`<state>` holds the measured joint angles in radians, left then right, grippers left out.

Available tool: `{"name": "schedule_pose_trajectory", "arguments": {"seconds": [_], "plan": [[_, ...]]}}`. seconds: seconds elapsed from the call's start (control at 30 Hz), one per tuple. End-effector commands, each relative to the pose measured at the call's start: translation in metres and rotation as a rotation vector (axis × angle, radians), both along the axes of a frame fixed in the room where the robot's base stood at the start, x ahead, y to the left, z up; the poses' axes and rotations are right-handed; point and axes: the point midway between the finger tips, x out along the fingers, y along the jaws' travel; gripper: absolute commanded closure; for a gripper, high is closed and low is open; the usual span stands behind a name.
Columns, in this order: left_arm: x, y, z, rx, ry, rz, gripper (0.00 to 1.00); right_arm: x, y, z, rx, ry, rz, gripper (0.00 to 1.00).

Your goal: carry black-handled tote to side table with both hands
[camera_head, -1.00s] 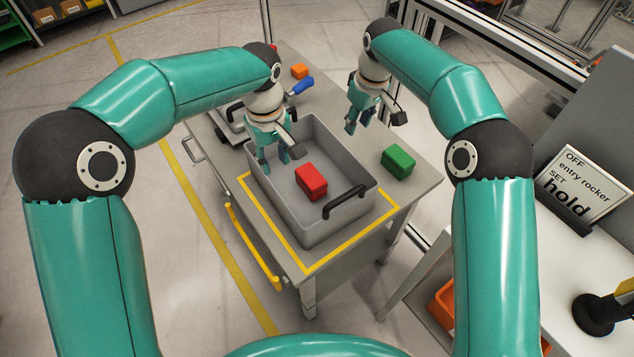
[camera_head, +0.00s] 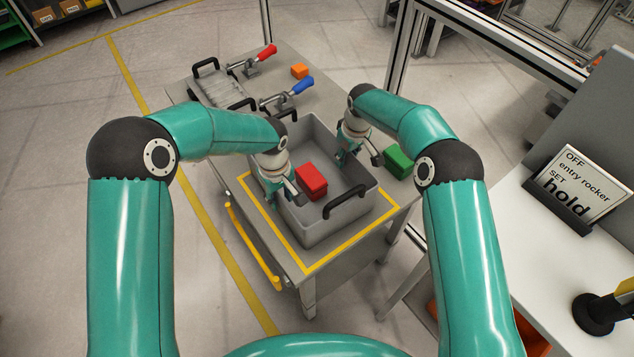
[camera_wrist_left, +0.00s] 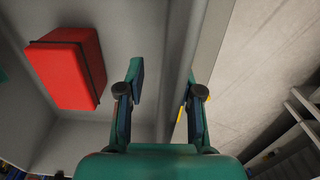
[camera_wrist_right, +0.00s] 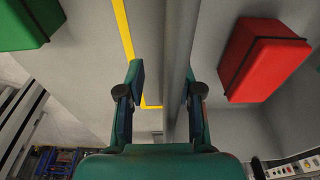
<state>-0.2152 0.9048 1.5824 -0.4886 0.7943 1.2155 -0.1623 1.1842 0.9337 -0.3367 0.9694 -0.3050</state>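The grey tote (camera_head: 322,228) with black handles stands on a grey cart inside a yellow outline. Its near handle (camera_head: 345,202) is clear, and a red box (camera_head: 311,181) lies inside. My left gripper (camera_head: 279,199) is at the tote's left wall. In the left wrist view its fingers (camera_wrist_left: 165,95) are apart, with the wall rim (camera_wrist_left: 185,60) between them. My right gripper (camera_head: 345,158) is at the right wall. In the right wrist view its fingers (camera_wrist_right: 163,95) are apart, with the rim (camera_wrist_right: 180,60) between them. I cannot tell which surface is the side table.
A green box (camera_head: 398,160) lies on the cart, right of the tote. Behind the tote are a clamp with a blue handle (camera_head: 302,86), one with a red handle (camera_head: 267,52), and an orange block (camera_head: 299,71). A white worktop (camera_head: 520,250) with a sign is at right.

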Motion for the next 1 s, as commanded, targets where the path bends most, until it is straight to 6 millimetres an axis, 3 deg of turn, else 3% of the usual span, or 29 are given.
{"name": "schedule_pose_trajectory", "arguments": {"seconds": [0.3, 0.53, 1.0], "plan": [[0.0, -0.0001, -0.0019, 0.0, 0.0, 0.0, 0.65, 0.0002, -0.0001, -0.0018, 0.0, 0.0, 0.0, 0.65], [0.0001, -0.0004, -0.0016, 0.0, 0.0, -0.001, 1.0, 0.0002, -0.0004, -0.0016, 0.0, 0.0, 0.0, 1.0], [0.001, -0.0009, -0.0012, -0.002, -0.003, 0.002, 1.0, 0.0, -0.001, -0.0013, -0.002, 0.0, 0.001, 1.0]]}}
